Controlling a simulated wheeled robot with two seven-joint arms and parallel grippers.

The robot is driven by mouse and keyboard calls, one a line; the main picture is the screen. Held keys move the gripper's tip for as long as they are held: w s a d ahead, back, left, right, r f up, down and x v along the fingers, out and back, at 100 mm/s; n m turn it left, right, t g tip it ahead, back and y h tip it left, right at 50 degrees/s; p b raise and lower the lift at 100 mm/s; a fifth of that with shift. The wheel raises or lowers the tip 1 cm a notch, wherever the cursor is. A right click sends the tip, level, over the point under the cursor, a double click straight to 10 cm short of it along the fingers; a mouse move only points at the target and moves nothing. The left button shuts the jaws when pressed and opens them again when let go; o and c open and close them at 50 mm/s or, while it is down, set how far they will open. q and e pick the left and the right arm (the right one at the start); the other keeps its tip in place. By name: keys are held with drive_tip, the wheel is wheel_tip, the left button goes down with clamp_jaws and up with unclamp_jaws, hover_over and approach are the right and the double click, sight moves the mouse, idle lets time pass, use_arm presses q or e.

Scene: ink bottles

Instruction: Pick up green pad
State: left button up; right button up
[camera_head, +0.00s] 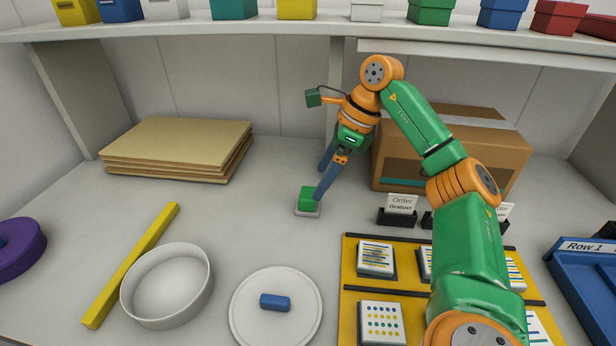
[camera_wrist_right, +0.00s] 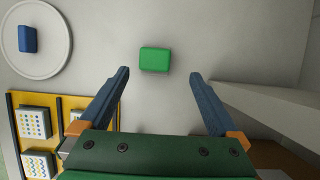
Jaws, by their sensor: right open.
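The green pad (camera_head: 307,197) is a small green block on a light base, on the table at the middle of the head view. In the right wrist view the green pad (camera_wrist_right: 155,60) lies ahead of and between the two fingertips, with a gap on each side. My right gripper (camera_head: 322,182) is open and empty, its blue fingers pointing down at the pad; one finger overlaps the pad's edge in the head view. In the wrist view my right gripper (camera_wrist_right: 158,80) shows its fingers spread wide. Whether a finger touches the pad is unclear. My left gripper is out of view.
A round white plate (camera_head: 244,318) holds a blue pad (camera_head: 275,302). A white ring bowl (camera_head: 206,284) and a yellow bar (camera_head: 131,264) lie to the left. A cardboard box (camera_head: 500,150), card holders and a yellow board (camera_head: 350,290) are to the right. A shelf (camera_head: 300,31) hangs above.

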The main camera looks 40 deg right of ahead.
sight(311, 194)
drive_tip(key=x, duration=0.3)
drive_tip(key=a+b+x, duration=0.1)
drive_tip(key=x, duration=0.2)
drive_tip(key=shift+s+a+r, duration=0.1)
drive_tip(key=shift+f, duration=0.25)
drive_tip(key=shift+r, duration=0.15)
drive_tip(key=c, duration=1.4)
